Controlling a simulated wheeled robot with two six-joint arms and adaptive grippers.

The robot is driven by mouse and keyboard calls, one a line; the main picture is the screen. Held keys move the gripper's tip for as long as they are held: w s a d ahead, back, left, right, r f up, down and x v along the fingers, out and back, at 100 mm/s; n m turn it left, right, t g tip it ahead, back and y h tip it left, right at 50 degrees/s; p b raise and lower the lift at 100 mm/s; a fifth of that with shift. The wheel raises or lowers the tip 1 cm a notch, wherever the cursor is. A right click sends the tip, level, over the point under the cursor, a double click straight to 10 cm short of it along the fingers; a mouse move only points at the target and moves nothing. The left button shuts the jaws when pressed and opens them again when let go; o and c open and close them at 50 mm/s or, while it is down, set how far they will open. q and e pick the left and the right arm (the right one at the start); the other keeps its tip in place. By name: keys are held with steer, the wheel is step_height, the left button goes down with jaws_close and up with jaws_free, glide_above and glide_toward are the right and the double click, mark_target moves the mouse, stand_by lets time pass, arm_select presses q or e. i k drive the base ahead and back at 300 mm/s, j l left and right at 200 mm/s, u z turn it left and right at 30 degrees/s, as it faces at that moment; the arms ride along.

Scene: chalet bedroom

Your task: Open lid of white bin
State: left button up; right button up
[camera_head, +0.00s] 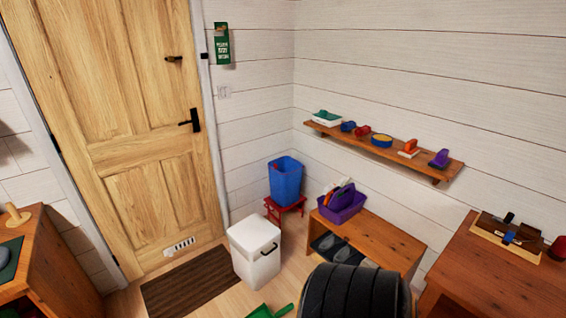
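The white bin (258,257) stands upright on the wooden floor, just left of the middle of the picture. Its flat white lid (253,232) looks closed.
A blue bin (285,180) on a red stool stands behind. A low wooden bench (385,237) carries a purple caddy (342,205). A black ribbed rounded shape (355,292) fills the bottom foreground. A brown doormat (190,284) and green dustpan (268,311) lie nearby.

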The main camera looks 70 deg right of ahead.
mark_target(255, 236)
steer(key=z, duration=1.95)
